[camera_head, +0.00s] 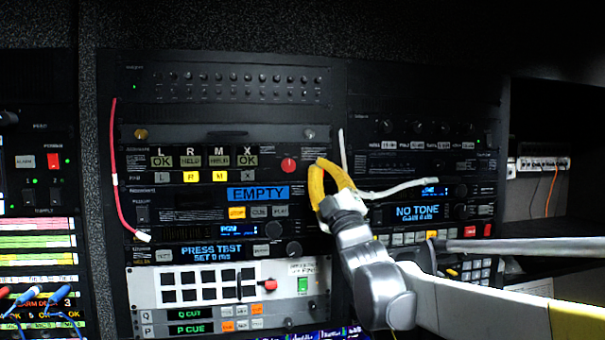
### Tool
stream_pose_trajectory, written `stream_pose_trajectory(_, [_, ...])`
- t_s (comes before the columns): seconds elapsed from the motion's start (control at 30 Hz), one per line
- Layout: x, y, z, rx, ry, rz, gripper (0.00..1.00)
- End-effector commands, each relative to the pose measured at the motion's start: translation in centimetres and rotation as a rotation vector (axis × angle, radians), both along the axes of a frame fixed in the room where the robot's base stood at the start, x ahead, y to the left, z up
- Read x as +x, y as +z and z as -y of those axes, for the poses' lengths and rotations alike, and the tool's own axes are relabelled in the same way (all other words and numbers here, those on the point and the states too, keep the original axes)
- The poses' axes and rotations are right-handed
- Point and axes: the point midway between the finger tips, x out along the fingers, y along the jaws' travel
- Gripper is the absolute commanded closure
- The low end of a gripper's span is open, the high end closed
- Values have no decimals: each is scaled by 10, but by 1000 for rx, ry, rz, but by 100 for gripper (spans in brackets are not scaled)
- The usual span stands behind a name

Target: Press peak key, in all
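A dark panel in the middle rack carries four displays under the letters L, R, M and X. L (162,161) and X (245,160) read OK; R (190,161) and M (219,160) read HELD. Below is a row of small keys: the R key (191,177) and M key (219,176) are lit yellow, the L key (162,177) and X key (247,175) are dim. The small label left of this row is too blurred to read as peak. My gripper (319,163), with yellow fingers, is right of these keys, its tips together and apparently empty. Contact with the panel cannot be told.
A red knob (288,165) sits between the key row and my gripper. A red cable (116,180) hangs at the left and pale cables (400,188) lie right of my gripper. A display reading EMPTY (258,193) is below. My arm covers part of the lower right panels.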

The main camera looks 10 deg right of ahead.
Motion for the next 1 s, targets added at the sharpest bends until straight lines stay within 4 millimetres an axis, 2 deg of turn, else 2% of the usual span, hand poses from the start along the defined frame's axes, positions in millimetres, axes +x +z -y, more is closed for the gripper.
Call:
stream_pose_trajectory(0.47, [2,0,0,0,0,0,100])
stream_pose_trajectory(0.8, [-12,0,0,0,0,0,100])
stream_pose_trajectory(1.0, [-13,0,0,0,0,0,100])
